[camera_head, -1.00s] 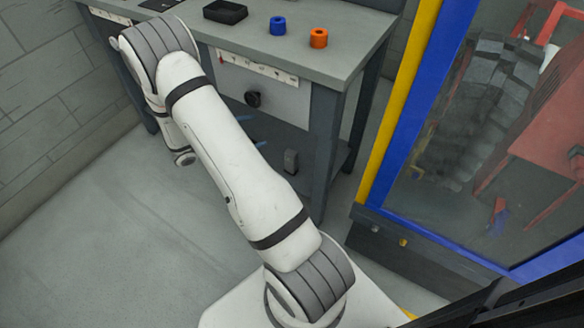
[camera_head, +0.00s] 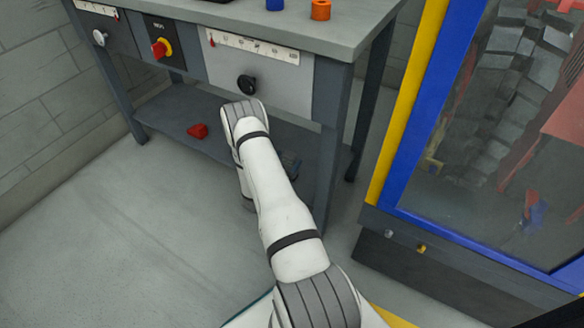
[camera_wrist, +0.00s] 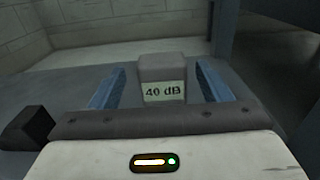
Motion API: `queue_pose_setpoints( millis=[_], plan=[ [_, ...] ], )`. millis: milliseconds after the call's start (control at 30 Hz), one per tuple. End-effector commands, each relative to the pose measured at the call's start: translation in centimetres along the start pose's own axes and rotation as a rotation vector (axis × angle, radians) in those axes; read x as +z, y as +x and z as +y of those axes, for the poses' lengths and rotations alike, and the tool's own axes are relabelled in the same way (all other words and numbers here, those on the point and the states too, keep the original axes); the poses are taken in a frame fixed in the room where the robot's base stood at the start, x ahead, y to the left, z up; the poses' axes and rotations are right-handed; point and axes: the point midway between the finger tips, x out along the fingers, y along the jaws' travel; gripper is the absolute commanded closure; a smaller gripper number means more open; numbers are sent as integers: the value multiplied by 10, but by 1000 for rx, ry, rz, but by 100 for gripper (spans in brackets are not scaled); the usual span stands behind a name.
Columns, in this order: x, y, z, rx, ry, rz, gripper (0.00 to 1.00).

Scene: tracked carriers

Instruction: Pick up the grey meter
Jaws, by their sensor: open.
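The grey meter (camera_wrist: 162,68) is a small grey block with a pale front label reading "40 dB". In the wrist view it stands upright on a grey surface, between the two blue fingers of my gripper (camera_wrist: 160,75). The fingers are open, with a visible gap on each side of the meter. Its lower part is hidden behind the gripper body. In the head view my arm reaches down to the lower shelf of the workbench, and my own arm largely hides the gripper and the meter there.
A dark block (camera_wrist: 28,124) lies left of my gripper in the wrist view. A red object (camera_head: 198,131) sits on the lower shelf (camera_head: 165,112). The bench top (camera_head: 335,38) overhangs the shelf, and a bench leg (camera_head: 330,150) stands right of my arm. A blue-and-yellow framed enclosure (camera_head: 410,130) is farther right.

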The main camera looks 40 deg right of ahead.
Motion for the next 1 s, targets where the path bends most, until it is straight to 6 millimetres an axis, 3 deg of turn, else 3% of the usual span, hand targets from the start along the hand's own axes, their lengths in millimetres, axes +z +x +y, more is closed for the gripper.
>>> queue_pose_setpoints(
  millis=[233,467,1000],
  plan=[
    [0,36,0,-1,1,0,29],
    [3,39,1,1,0,0,29],
    [3,38,2,3,0,1,72]
  ],
)
